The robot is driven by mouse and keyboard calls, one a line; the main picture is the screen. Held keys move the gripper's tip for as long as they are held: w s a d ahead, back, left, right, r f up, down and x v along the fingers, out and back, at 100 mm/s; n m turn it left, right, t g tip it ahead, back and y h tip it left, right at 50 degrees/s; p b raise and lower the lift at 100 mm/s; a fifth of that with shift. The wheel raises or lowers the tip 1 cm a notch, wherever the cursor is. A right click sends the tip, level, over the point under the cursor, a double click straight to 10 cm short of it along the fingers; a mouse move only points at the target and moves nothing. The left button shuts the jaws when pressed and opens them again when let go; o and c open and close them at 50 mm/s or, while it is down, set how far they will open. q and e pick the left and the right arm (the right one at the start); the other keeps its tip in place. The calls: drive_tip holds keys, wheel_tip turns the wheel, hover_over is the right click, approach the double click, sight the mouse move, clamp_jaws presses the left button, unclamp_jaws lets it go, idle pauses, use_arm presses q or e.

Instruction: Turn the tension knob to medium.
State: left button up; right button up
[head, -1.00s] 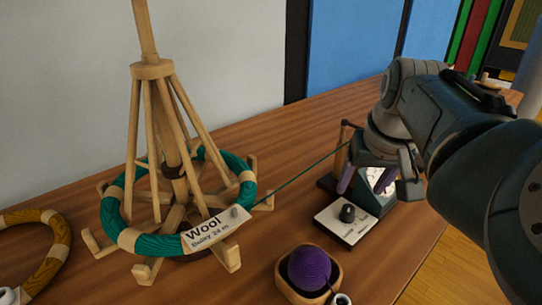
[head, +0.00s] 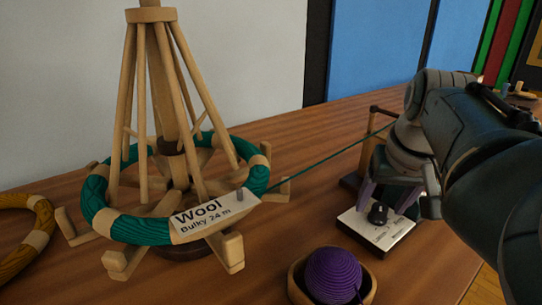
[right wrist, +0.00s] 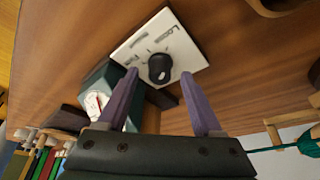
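The dark tension knob (head: 377,213) stands on a white label plate (head: 391,233) at the right of the table. In the right wrist view the knob (right wrist: 161,68) is a rounded black cap, with marks and words printed around it on the plate (right wrist: 189,53). The words are too small to read surely, and I cannot tell which mark the knob points to. My right gripper (head: 387,197) is open, its purple fingers pointing down near the knob. In the right wrist view the knob shows between the fingertips, apart from both. My left gripper is out of view.
A wooden swift (head: 152,100) holds a teal skein (head: 141,232) labelled Wool, Bulky 24 m. Its yarn runs right, behind my right gripper. A purple ball (head: 333,276) sits in a wooden bowl (head: 298,285) in front. A mustard skein (head: 38,238) lies at the left.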

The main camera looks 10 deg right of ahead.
clamp_jaws()
idle(0.3)
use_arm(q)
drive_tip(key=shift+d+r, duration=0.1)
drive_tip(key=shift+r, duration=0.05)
